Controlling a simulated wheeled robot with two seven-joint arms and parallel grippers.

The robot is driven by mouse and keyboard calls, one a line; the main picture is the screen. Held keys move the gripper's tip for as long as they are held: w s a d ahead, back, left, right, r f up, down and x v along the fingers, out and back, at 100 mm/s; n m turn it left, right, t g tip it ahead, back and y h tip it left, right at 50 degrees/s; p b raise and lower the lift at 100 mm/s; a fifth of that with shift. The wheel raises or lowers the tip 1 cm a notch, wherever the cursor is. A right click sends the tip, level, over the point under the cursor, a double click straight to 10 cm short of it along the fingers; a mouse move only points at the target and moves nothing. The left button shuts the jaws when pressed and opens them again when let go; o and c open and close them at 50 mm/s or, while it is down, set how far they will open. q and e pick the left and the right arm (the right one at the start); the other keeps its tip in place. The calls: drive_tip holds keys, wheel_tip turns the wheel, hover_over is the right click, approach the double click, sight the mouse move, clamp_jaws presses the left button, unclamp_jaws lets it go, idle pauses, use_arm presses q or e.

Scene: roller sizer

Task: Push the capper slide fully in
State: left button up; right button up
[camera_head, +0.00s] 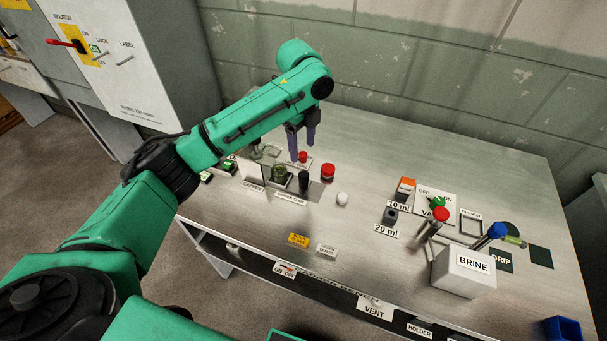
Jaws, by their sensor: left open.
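The capper stands at the left of the table, with a label reading CAPPER (252,186) at its front. The capper slide's label (291,199) is to the right of that. A short black upright post (303,182) stands just behind this label; I cannot tell how far in the slide is. A greenish jar (279,173) stands left of the post. My left gripper (301,147) is open, pointing down behind the post, close to a small red knob (303,157). I cannot tell if it touches anything. My right gripper is not in view.
A red-topped item (328,172) and a white ball (342,199) are right of the post. The table's middle is mostly clear. A wall is behind.

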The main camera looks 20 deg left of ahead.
sight(304, 174)
use_arm(q)
drive_tip(key=f, duration=0.8)
drive_tip(key=f+p, duration=0.1)
drive_tip(key=f, duration=0.3)
drive_tip(key=shift+w+f, duration=0.25)
drive_tip(key=shift+w, duration=0.1)
clamp_jaws()
idle(0.5)
